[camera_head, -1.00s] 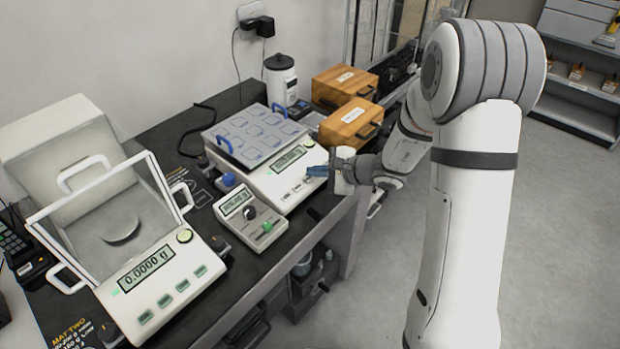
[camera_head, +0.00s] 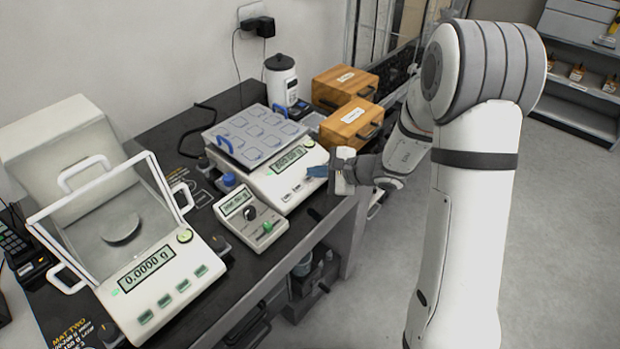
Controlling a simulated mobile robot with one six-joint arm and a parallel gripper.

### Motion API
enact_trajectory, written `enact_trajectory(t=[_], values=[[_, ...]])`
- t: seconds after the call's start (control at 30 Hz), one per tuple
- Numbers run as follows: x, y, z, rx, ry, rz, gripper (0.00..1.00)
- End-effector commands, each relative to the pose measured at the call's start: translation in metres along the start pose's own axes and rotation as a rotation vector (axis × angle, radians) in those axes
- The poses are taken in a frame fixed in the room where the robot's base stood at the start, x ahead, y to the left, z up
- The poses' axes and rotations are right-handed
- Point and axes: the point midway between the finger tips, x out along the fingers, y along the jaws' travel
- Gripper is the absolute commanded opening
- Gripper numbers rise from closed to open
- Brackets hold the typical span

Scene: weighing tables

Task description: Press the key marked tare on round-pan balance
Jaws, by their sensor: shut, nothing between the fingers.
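The balance at left (camera_head: 217,284) has a round pan (camera_head: 122,231) inside a draft shield. Its display (camera_head: 147,268) reads 0.0000 g. A row of several green keys (camera_head: 165,300) runs along its front, with a round button (camera_head: 185,236) beside the display; their markings are too small to read. A second balance (camera_head: 268,183) stands farther back, with a grey-blue compartment tray (camera_head: 254,135) on top; its pan is hidden.
A small device with a display and knobs (camera_head: 250,218) stands between the balances. Two wooden boxes (camera_head: 351,124) and a white canister (camera_head: 281,80) stand at the back. A black phone-like device (camera_head: 22,250) is at far left. The floor right of the table is clear.

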Motion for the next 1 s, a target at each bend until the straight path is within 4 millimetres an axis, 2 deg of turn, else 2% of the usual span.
enact_trajectory(t=[1.0], values=[[0.0061, 0.0034, -0.0047, 0.000, 0.000, 0.000, 0.00]])
